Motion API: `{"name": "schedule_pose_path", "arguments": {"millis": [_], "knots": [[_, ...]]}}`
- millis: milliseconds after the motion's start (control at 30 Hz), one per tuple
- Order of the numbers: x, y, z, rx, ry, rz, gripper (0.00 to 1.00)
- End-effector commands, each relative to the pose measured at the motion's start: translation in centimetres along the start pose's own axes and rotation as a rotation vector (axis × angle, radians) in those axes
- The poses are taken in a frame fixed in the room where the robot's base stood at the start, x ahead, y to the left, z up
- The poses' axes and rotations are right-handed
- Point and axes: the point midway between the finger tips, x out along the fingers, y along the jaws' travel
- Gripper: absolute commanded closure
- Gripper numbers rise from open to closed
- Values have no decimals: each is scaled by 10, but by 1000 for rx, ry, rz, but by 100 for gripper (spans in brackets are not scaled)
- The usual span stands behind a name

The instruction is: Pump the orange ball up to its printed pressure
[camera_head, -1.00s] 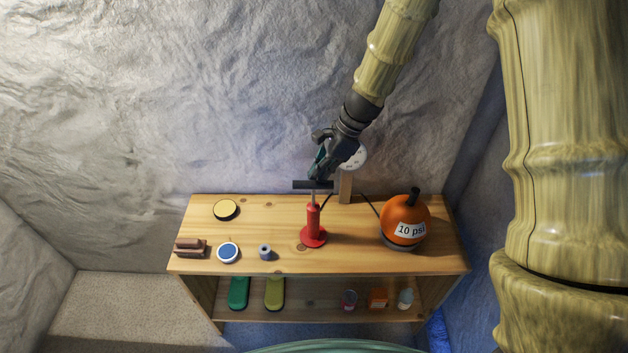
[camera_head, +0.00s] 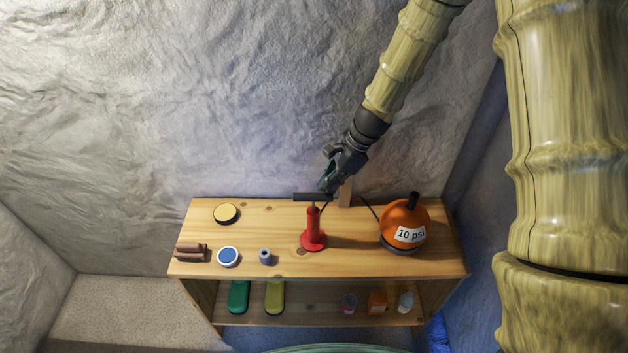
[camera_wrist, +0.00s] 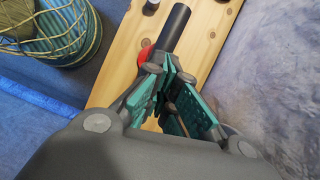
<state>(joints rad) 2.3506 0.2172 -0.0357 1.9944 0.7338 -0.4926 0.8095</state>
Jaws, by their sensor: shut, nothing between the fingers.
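The orange ball (camera_head: 404,220) sits on a dark ring at the right of the shelf top, with a "10 psi" label and a dark fitting on top. A red hand pump (camera_head: 313,228) stands upright left of it. Its black bar handle (camera_head: 309,197) is low, just above the pump body; the handle also shows in the wrist view (camera_wrist: 174,27). My gripper (camera_head: 326,187) is shut and empty, its fingertips at the handle's right part; I cannot tell whether they touch. The gauge dial is hidden behind my gripper; its wooden post (camera_head: 345,193) shows.
On the wooden shelf top (camera_head: 280,218) are a yellow-topped disc (camera_head: 227,213), a blue-and-white round tin (camera_head: 228,256), a grey spool (camera_head: 265,256) and brown blocks (camera_head: 190,252). The lower shelf holds several small items. The wall is close behind.

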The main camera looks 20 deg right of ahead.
Motion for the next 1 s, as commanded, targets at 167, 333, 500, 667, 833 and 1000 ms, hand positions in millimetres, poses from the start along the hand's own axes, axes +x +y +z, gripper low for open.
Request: {"name": "schedule_pose_path", "arguments": {"millis": [167,333,500,667,833,1000], "knots": [[-2,0,-4,-1,1,1,100],[-3,0,-3,-1,0,1,100],[-13,0,-3,-1,0,0,100],[-36,0,-3,-1,0,-2,100],[-67,0,-3,-1,1,-3,100],[-95,0,-4,-1,1,-2,100]]}}
